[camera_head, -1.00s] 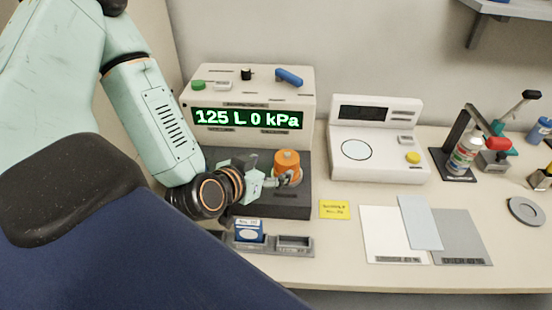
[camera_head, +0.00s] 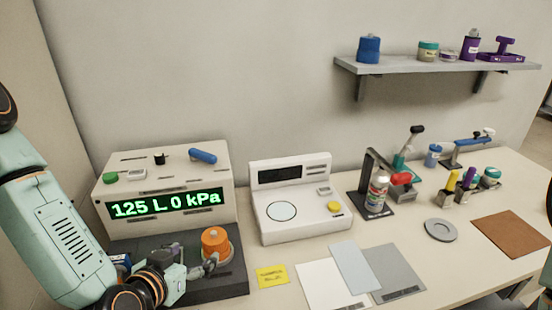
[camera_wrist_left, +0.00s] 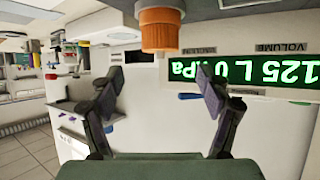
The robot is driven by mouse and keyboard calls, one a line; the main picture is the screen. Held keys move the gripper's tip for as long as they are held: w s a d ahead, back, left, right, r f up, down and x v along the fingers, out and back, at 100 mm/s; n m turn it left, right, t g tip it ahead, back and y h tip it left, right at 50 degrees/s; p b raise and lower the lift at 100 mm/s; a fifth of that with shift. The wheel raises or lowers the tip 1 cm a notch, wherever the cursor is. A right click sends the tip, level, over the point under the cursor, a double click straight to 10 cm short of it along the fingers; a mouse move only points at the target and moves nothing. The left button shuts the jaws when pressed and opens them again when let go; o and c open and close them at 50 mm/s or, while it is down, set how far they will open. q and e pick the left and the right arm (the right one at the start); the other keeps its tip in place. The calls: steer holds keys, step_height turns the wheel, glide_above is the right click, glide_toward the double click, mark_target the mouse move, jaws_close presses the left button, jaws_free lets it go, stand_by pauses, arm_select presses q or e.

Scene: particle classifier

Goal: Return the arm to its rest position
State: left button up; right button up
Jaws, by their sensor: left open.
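My left arm comes in from the left in the head view. My left gripper (camera_head: 205,266) is low in front of the orange cylinder (camera_head: 215,242), which stands on the dark base of the classifier machine (camera_head: 160,180). The machine's green display reads "125 L 0 kPa". In the wrist view the picture is upside down, and my left gripper's two fingers (camera_wrist_left: 165,90) stand apart with nothing between them. The orange cylinder (camera_wrist_left: 159,28) shows beyond the fingertips at the top, apart from them. My right gripper is not in view.
A white instrument with a round plate (camera_head: 297,212) stands right of the machine. A yellow note (camera_head: 272,276) and flat sheets (camera_head: 400,272) lie in front. A bottle (camera_head: 376,194), a grey disc (camera_head: 440,230) and a brown mat (camera_head: 512,234) are farther right. A shelf (camera_head: 400,65) hangs above.

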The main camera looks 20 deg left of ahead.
mark_target(212, 238)
arm_select(q)
steer(key=shift+b+x, duration=1.05)
steer(key=shift+x, duration=0.05)
steer(key=b+x, duration=0.3)
steer(key=x, duration=0.6)
steer(key=shift+f, duration=0.2)
steer(key=shift+w+a+r, duration=0.1)
steer(key=shift+w+r, duration=0.05)
steer(key=shift+r, duration=0.3)
